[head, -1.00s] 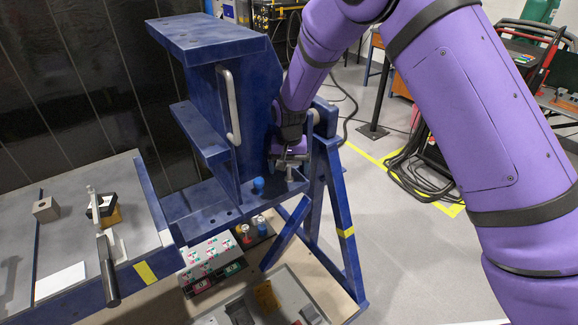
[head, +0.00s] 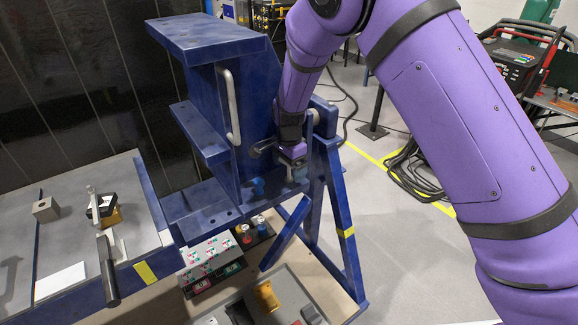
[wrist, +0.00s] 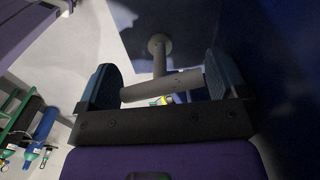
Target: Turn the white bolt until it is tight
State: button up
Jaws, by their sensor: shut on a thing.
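The white bolt (wrist: 160,88) looks grey in the shadow of the wrist view. It is T-shaped: a round crossbar lies between my fingers, and a stem with a round collar (wrist: 160,44) runs from it to the dark blue surface. My gripper (wrist: 160,90) is shut on the crossbar, with a dark blue finger at each end. The bar is slightly tilted, right end higher. In the head view my gripper (head: 292,158) is at the right side of the blue jig (head: 215,100), just above its lower ledge. The bolt's grip is mostly hidden there by my wrist.
A grey handle (head: 228,105) is on the jig's front panel. Blue angled legs (head: 338,215) stand close to the right of my wrist. A bench (head: 75,215) with small blocks is at left.

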jog(key=shift+m, duration=1.1)
jog(key=o, duration=0.6)
